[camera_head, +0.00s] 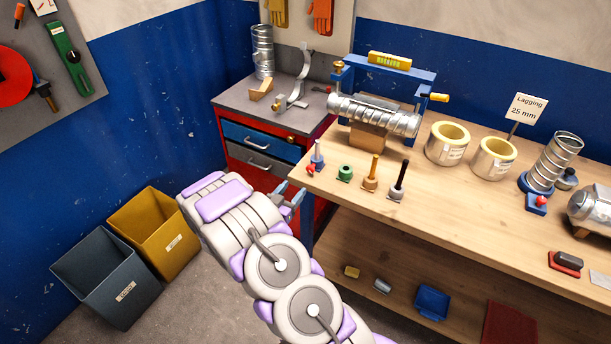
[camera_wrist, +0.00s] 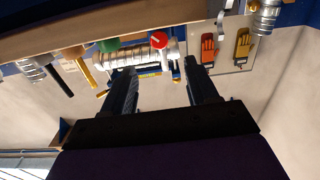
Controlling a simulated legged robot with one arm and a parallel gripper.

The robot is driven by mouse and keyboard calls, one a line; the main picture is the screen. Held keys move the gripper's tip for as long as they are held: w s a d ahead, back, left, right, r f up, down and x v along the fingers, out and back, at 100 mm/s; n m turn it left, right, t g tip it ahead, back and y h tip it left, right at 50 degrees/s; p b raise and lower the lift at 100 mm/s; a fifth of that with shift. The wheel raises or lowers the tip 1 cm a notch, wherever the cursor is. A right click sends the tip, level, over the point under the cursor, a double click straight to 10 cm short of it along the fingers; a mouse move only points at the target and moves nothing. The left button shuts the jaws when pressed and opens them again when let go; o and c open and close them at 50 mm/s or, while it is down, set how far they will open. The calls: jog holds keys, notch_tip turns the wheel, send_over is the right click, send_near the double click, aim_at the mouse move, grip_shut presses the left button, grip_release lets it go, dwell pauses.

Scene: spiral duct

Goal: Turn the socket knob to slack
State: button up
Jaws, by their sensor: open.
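Two small red knobs show in the head view, and I cannot tell from labels which is the socket knob. One red knob (camera_head: 541,201) is on a blue base at the foot of an upright spiral duct (camera_head: 555,162). The other red knob (camera_head: 310,170) is at the bench's front left corner, by a blue-and-silver post (camera_head: 318,154); a red round knob (camera_wrist: 158,40) shows in the wrist view, between and beyond the fingertips. My gripper (camera_wrist: 160,78) is open and empty. In the head view my gripper (camera_head: 297,198) is mostly hidden, off the bench's left corner.
A row of small tools, including a black-handled one (camera_head: 399,182), stands along the bench's front left. Behind it a silver duct (camera_head: 375,115) lies in a blue frame (camera_head: 425,76). A red drawer cabinet (camera_head: 236,150) and two bins (camera_head: 158,238) are to the left.

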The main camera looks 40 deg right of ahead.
aim_at(309, 170)
jog(key=b+x, duration=0.1)
jog(key=x, duration=0.8)
jog(key=shift+d+b, duration=0.3)
jog(key=shift+b, duration=0.05)
jog(key=c, duration=1)
jog(key=shift+c, duration=0.3)
